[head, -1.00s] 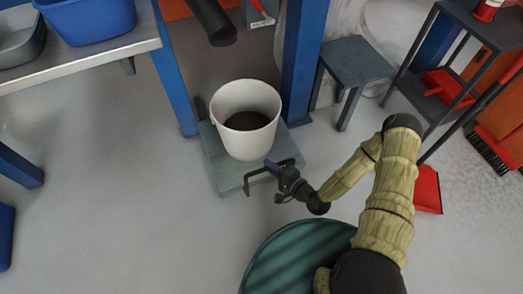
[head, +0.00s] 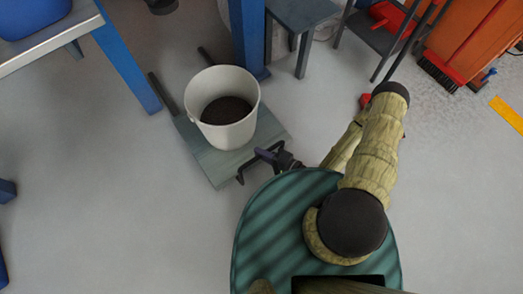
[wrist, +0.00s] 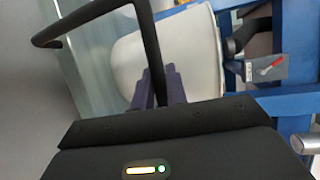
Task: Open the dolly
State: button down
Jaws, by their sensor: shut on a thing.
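The dolly (head: 210,165) is a flat grey-green platform on the floor, with a dark bracket-shaped handle (head: 240,178) at its front edge. A white bucket (head: 238,132) with dark granular contents stands upright on it. My gripper (head: 267,156) is at the right part of the handle, in front of the bucket. In the wrist view the gripper fingers (wrist: 158,90) are closed around the dark handle bar (wrist: 147,35), with the bucket (wrist: 190,50) just beyond. Part of the handle's grip is hidden by the fingers.
Two dark rails (head: 162,92) lead back from the dolly between a left blue leg (head: 125,60) and a blue post (head: 247,35). A grey stool (head: 300,12) stands behind right. A red-edged broom (head: 440,72) is further right.

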jog(key=shift+w+d, duration=0.1)
jog(key=shift+w, duration=0.05)
jog(key=c, duration=1.4)
grip_release()
jog(key=p+v, duration=0.5)
jog(key=v, duration=1.2)
